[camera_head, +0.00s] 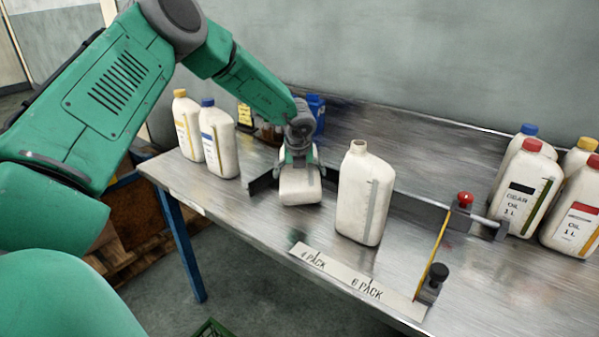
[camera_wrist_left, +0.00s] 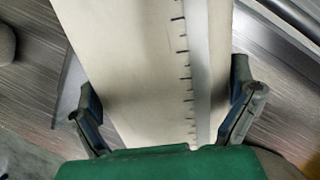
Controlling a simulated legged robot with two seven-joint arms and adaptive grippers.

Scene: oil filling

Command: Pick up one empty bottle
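My left gripper (camera_head: 299,165) is at a white bottle (camera_head: 300,190) near the back of the table. In the left wrist view, the fingers (camera_wrist_left: 165,105) flank the bottle's white wall (camera_wrist_left: 150,55), with its marked measuring strip between them. They are very close to its sides, but whether both press on it is unclear. The gripper hides the bottle's top, so its tilt is hard to judge. A second white bottle (camera_head: 364,198), uncapped and unlabelled, stands upright just right of the gripper. My right gripper is not in view.
Two capped bottles, yellow (camera_head: 188,125) and blue (camera_head: 218,140), stand at the left. Several capped oil bottles (camera_head: 527,187) stand at the right. A rail with a red knob (camera_head: 465,199) and a black knob (camera_head: 438,272) crosses the table. A "4 pack / 6 pack" strip (camera_head: 345,279) runs along the front.

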